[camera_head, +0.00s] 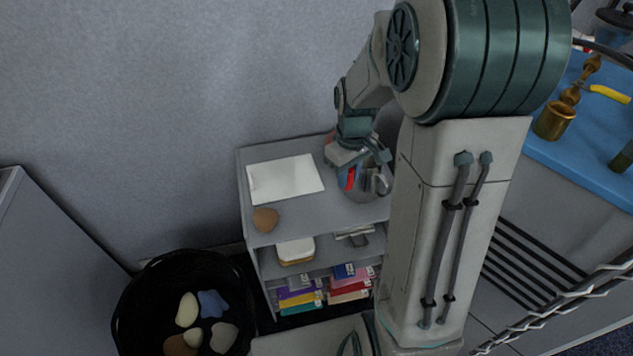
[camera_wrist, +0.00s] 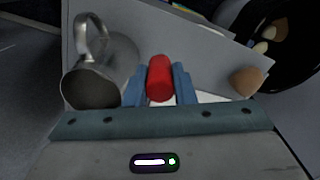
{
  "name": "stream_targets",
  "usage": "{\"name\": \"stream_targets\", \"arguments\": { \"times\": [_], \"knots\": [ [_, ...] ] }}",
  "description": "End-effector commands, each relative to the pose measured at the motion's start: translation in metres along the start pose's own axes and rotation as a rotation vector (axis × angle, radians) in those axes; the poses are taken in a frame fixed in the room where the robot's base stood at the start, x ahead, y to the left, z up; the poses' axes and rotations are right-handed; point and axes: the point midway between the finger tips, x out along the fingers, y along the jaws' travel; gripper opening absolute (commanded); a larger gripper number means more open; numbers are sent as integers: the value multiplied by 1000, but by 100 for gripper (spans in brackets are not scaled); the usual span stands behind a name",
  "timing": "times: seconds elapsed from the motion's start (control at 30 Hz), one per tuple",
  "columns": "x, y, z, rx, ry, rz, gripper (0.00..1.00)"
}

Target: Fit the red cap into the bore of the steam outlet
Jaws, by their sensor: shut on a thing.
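My gripper (camera_wrist: 160,82) is shut on the red cap (camera_wrist: 160,78), which sits between the two blue fingers in the wrist view. In the head view the red cap (camera_head: 349,179) shows as a small red patch at my gripper (camera_head: 352,177), over the right part of the grey shelf unit's top. A steel jug (camera_wrist: 98,80) with a handle stands close to the left of the fingers in the wrist view; I cannot tell whether they touch. I cannot pick out the steam outlet with certainty in either view.
A white sheet (camera_head: 285,179) and a brown rounded object (camera_head: 265,219) lie on the shelf unit (camera_head: 248,160). A black basket (camera_head: 128,318) with several stone-like objects stands at lower left. A blue surface (camera_head: 560,152) at right holds a brass fitting (camera_head: 555,119) and a yellow-handled item (camera_head: 608,94).

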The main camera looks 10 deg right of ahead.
Motion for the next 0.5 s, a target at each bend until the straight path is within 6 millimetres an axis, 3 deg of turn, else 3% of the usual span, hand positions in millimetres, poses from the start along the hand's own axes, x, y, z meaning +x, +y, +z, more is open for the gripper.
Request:
{"name": "stream_targets", "arguments": {
  "times": [0.17,0.5],
  "knots": [
    [2,-7,-2,-37,-3,0,2],
    [47,-54,-60,-37,-4,-1,2]
  ]
}}
